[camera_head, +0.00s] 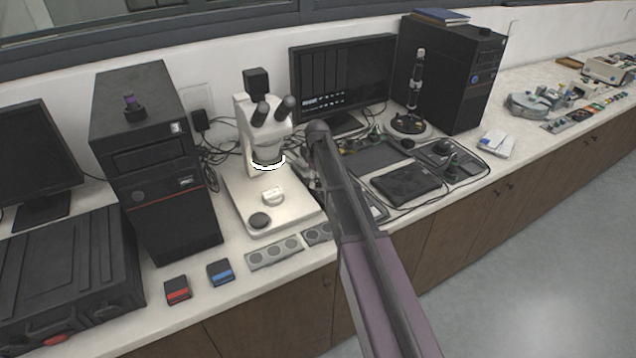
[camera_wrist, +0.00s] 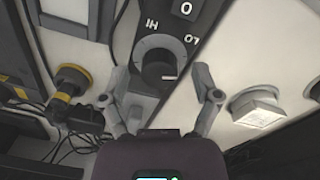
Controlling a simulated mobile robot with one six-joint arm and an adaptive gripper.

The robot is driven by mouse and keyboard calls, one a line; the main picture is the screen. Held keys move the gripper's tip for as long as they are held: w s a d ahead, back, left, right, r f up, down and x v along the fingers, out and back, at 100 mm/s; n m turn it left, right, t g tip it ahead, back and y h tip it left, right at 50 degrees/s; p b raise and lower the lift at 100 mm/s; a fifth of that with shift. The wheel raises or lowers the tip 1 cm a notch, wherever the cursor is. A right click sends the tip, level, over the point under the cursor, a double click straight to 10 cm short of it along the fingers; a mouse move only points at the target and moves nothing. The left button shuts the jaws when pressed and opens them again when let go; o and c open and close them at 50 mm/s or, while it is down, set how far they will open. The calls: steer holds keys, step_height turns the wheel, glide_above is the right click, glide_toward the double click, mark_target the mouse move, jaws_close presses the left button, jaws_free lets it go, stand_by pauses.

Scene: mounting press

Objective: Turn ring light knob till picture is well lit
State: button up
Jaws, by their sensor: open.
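The microscope (camera_head: 246,125) stands on the bench with its ring light (camera_head: 268,163) glowing white. The monitor (camera_head: 343,70) behind it shows a mostly dark picture with faint vertical bars and small bright marks. In the wrist view, the dark round knob (camera_wrist: 157,66) sits on a dark panel marked HI, LO and 0. A small pale mark shows at the knob's lower right edge. My gripper (camera_wrist: 161,77) is open, with one finger on each side of the knob and gaps between. In the head view, my arm mostly hides the gripper and the knob.
A black computer tower (camera_head: 155,160) stands left of the microscope. Red (camera_head: 177,290) and blue (camera_head: 220,273) boxes lie near the front edge. A dark tablet (camera_head: 407,184) lies right of my arm. Cables and a yellow-black part (camera_wrist: 70,82) show left of the knob.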

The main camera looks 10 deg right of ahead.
steer(key=shift+c, duration=0.2)
jaws_close()
steer(key=shift+m, duration=0.6)
steer(key=m, duration=1)
steer(key=shift+m, duration=0.3)
stand_by(0.4)
